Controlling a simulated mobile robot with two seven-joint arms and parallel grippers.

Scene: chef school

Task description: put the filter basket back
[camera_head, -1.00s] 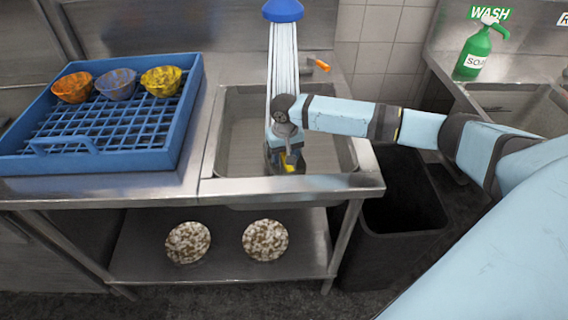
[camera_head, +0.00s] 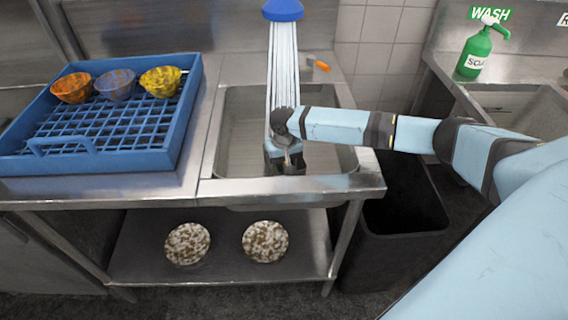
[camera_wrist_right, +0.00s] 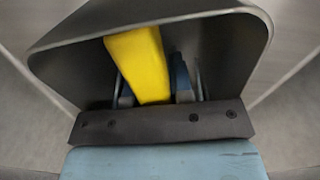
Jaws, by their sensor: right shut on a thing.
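My right gripper (camera_head: 287,162) points down inside the sink (camera_head: 240,131), under the stream of water. In the right wrist view my right gripper (camera_wrist_right: 157,92) is shut on a yellow bar, which appears to be the handle of the filter basket (camera_wrist_right: 82,62). Dark grey walls, seemingly the basket's, surround the fingers. In the head view my arm and the water mostly hide the basket. I cannot tell whether it touches the sink bottom. My left gripper is out of view.
A blue dish rack (camera_head: 85,160) with three bowls (camera_head: 115,84) stands left of the sink. Water runs from a blue spray head (camera_head: 283,10). A black bin (camera_head: 402,215) stands at the right. Two speckled plates (camera_head: 265,241) lie on the lower shelf. A green soap bottle (camera_head: 475,52) stands farther right.

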